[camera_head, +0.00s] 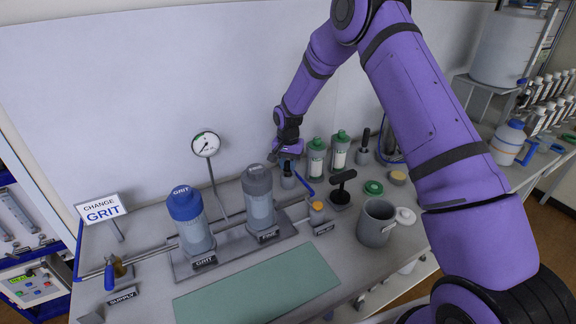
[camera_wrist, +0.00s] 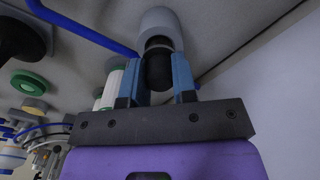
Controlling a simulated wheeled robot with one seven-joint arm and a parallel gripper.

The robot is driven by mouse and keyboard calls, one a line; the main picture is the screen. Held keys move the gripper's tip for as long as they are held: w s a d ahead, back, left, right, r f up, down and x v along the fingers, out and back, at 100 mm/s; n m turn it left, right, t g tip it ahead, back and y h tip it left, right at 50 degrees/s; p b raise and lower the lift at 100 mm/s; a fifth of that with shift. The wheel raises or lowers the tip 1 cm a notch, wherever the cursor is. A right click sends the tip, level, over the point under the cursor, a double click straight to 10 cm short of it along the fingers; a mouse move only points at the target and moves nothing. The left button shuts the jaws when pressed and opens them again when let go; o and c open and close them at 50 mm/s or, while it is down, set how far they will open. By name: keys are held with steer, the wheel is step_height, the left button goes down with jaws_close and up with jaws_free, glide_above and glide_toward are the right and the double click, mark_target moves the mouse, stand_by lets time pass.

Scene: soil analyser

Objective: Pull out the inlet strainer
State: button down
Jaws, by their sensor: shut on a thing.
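My gripper (camera_head: 288,158) is at the back of the bench, pointing down over a small grey cylindrical body (camera_head: 287,181). In the wrist view, the two blue fingers of my gripper (camera_wrist: 157,82) are shut on a dark rounded knob (camera_wrist: 157,66). The knob is at the mouth of the grey cylinder (camera_wrist: 160,22); I take it for the inlet strainer's top. Whether the strainer is still seated is hidden. A blue tube (camera_head: 304,186) runs beside the grey body.
The blue-capped GRIT housing (camera_head: 190,222) and grey-capped housing (camera_head: 259,200) stand left. A pressure gauge (camera_head: 205,144) rises behind. Green-capped cartridges (camera_head: 316,158) stand close right of my gripper. A grey pot (camera_head: 375,224) is at front right. The green mat (camera_head: 257,290) is clear.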

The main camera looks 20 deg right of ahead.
steer(key=shift+r, duration=3.45)
steer(key=shift+s, duration=0.1)
